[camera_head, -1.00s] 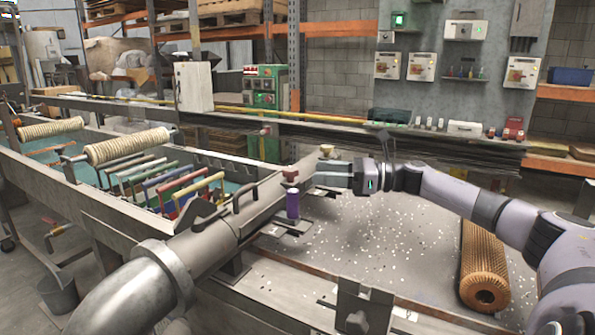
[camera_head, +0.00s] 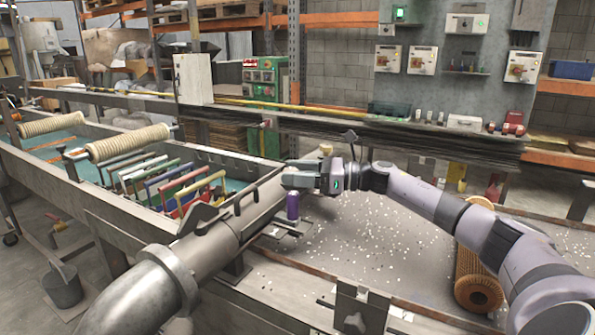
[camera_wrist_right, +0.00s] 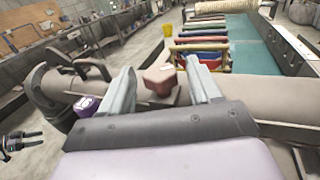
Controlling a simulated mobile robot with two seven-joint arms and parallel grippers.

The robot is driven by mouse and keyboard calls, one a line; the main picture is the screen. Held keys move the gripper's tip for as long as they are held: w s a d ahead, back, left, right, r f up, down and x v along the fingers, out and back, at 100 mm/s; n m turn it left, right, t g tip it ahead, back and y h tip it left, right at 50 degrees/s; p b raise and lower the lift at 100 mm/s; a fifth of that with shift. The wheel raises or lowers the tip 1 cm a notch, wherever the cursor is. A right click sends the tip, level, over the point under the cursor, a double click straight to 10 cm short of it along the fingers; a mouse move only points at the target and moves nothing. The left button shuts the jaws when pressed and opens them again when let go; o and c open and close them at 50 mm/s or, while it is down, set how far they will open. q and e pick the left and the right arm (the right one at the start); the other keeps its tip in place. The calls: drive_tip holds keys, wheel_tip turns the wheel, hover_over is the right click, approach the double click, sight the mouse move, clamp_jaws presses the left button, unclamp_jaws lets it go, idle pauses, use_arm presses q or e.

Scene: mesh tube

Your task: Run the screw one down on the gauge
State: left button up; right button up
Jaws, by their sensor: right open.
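In the head view the gripper hides this knob.
A dark handle (camera_head: 240,200) rises from the tube. Coloured frames (camera_head: 170,185) stand in the trough at left. A brown ribbed roll (camera_head: 478,280) lies partly behind my right arm. The speckled table (camera_head: 370,250) is largely clear in the middle.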

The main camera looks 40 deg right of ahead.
drive_tip(key=c, duration=1.1)
drive_tip(key=shift+o, duration=0.2)
